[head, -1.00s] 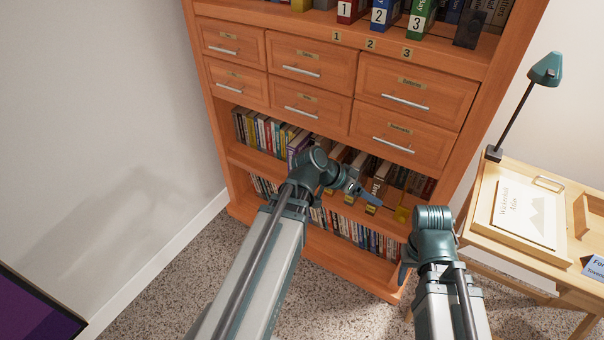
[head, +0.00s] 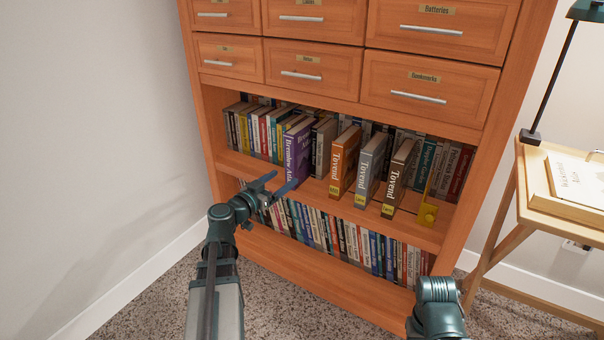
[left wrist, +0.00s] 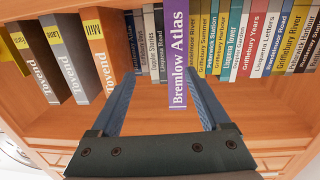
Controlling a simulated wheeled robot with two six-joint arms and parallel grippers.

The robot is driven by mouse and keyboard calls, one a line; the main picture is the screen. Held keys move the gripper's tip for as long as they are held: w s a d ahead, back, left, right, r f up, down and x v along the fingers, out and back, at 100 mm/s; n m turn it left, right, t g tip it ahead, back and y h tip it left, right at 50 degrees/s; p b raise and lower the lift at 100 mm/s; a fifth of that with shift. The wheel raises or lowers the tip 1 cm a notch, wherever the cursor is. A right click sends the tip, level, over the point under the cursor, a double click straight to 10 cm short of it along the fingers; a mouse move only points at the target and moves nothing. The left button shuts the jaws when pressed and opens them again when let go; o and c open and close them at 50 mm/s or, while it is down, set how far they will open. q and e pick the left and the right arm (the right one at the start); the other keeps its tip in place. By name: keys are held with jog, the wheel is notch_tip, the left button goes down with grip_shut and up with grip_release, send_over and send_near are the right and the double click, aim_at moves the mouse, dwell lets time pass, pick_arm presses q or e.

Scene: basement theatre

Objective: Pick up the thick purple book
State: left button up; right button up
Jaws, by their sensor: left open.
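The thick purple book (head: 297,150), its spine reading Bremlow Atlas, stands upright on the upper open shelf and juts out past its neighbours. In the left wrist view the purple book (left wrist: 178,45) shows between the lines of the two fingers, nearer the right one. My left gripper (head: 286,178) is open and empty, in front of the lower part of its spine. The fingers (left wrist: 163,95) point at the shelf; whether they touch the book I cannot tell. My right arm shows at the lower right, but its gripper is out of view.
Orange (head: 343,162), grey (head: 368,170) and brown (head: 397,178) Tovend books stand right of the purple book. Thinner books (head: 262,135) stand close on its left. A yellow bookend (head: 428,213) is farther right. Drawers (head: 305,65) are above, and a packed lower shelf is below.

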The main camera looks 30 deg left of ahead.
aim_at(288, 168)
pick_arm(q)
jog(key=shift+n+t+y, duration=0.3)
jog(key=shift+y, duration=0.3)
jog(key=w, duration=0.2)
jog(key=w+a, duration=0.1)
jog(key=w, duration=0.2)
jog(key=w+a+f+b, duration=0.1)
jog(key=w, duration=0.1)
jog(key=shift+w, duration=0.3)
jog(key=shift+w+d, duration=0.15)
jog(key=shift+w, duration=1.25)
jog(key=shift+w+d, duration=0.15)
jog(key=shift+w, duration=1.25)
jog(key=shift+s, duration=0.1)
grip_shut()
